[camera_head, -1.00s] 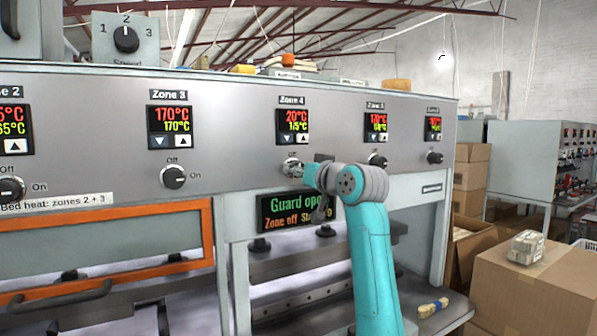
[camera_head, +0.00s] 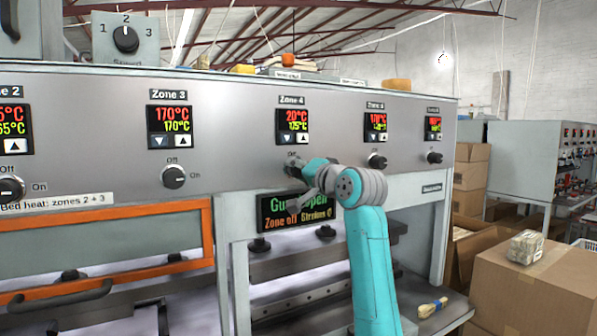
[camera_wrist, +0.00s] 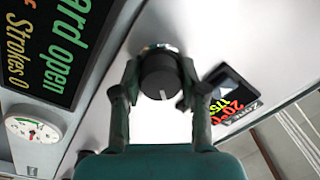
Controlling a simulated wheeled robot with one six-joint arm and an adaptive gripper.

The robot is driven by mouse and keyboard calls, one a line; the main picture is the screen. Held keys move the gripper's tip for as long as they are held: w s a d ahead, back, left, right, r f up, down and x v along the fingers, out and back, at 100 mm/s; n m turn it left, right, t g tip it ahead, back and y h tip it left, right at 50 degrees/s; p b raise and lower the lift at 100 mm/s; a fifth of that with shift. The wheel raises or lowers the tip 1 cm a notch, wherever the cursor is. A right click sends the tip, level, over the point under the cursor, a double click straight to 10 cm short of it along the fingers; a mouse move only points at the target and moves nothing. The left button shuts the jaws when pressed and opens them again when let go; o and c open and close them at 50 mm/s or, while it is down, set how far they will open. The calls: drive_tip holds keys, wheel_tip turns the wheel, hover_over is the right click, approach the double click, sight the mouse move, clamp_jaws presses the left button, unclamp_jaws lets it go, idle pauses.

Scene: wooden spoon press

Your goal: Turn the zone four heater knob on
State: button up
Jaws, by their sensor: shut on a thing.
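The zone four knob (camera_wrist: 160,76) is a round black knob with a white pointer line, seen in the wrist view between my gripper's two fingers. My gripper (camera_wrist: 160,88) is shut on it, one finger on each side. In the head view my gripper (camera_head: 297,168) is at the panel below the Zone 4 display (camera_head: 292,126), and it and my wrist mostly hide the knob. That display reads 20°C over 175°C; it also shows in the wrist view (camera_wrist: 232,97). The message screen (camera_head: 298,211) below reads "Zone off".
Other heater knobs sit in the same row: zone 3 (camera_head: 173,177) to the left and another (camera_head: 377,162) to the right. An orange guard frame (camera_head: 130,236) is lower left. A pressure gauge (camera_wrist: 34,129) shows in the wrist view. Cardboard boxes (camera_head: 530,285) stand at right.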

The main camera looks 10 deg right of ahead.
drive_tip(key=m, duration=0.4)
drive_tip(key=shift+a+r+m, duration=0.1)
drive_tip(key=shift+r+m, duration=0.05)
drive_tip(key=shift+m, duration=0.25)
drive_tip(key=m, duration=0.4)
drive_tip(key=shift+r+m, duration=0.1)
drive_tip(key=shift+m, duration=0.3)
drive_tip(key=o, duration=1.1)
drive_tip(key=v, duration=1.2)
drive_tip(key=shift+a+f, duration=0.1)
drive_tip(key=shift+f, duration=0.15)
